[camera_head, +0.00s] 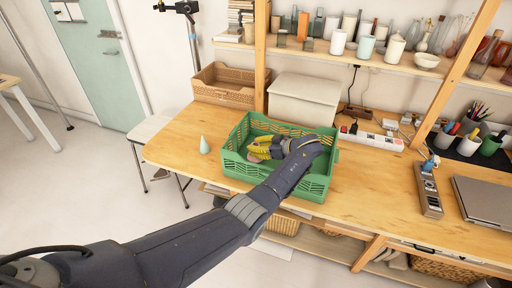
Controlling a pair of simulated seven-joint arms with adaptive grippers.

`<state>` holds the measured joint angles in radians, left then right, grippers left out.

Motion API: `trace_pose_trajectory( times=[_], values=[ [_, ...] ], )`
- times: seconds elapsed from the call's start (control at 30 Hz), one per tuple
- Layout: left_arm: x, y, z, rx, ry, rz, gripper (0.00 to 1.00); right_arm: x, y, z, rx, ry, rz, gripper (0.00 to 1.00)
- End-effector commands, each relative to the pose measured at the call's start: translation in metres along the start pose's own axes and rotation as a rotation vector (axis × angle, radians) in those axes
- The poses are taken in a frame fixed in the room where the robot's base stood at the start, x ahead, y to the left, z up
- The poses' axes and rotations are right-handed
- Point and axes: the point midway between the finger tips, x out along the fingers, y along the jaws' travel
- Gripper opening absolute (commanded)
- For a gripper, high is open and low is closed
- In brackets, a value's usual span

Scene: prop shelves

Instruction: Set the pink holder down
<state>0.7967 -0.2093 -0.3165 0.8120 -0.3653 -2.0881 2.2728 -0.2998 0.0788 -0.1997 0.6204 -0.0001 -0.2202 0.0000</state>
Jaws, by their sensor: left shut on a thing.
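My left gripper (262,149) reaches in from the left over the green crate (232,172) on the wooden table, its yellow fingers low inside the crate. It is shut on the pink holder (254,157), of which only a small pinkish part shows at the fingertips. The fingers hide most of the holder, and I cannot tell if it touches the crate floor. My right gripper is not in view.
A pale teardrop-shaped vase (204,146) stands left of the crate. A cream storage box (304,101) and a brown basket (224,84) stand behind. A power strip (372,138) and a laptop (487,203) lie to the right. The table between crate and laptop has free room.

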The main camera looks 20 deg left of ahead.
Motion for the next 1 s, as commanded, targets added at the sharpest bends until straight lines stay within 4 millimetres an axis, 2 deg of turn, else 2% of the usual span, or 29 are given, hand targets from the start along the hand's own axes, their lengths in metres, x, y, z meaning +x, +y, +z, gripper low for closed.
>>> trace_pose_trajectory(
  times=[0.83, 0.87, 1.0],
  values=[
    [0.005, 0.0, 0.01, 0.0, 0.001, 0.0, 0.0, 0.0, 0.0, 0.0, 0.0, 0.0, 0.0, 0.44],
    [0.005, 0.0, 0.011, 0.001, 0.001, 0.0, 0.3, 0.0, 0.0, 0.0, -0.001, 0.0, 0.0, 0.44],
    [0.005, 0.0, 0.011, 0.001, 0.001, 0.0, 0.47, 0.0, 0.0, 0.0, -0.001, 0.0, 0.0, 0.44]
  ],
)
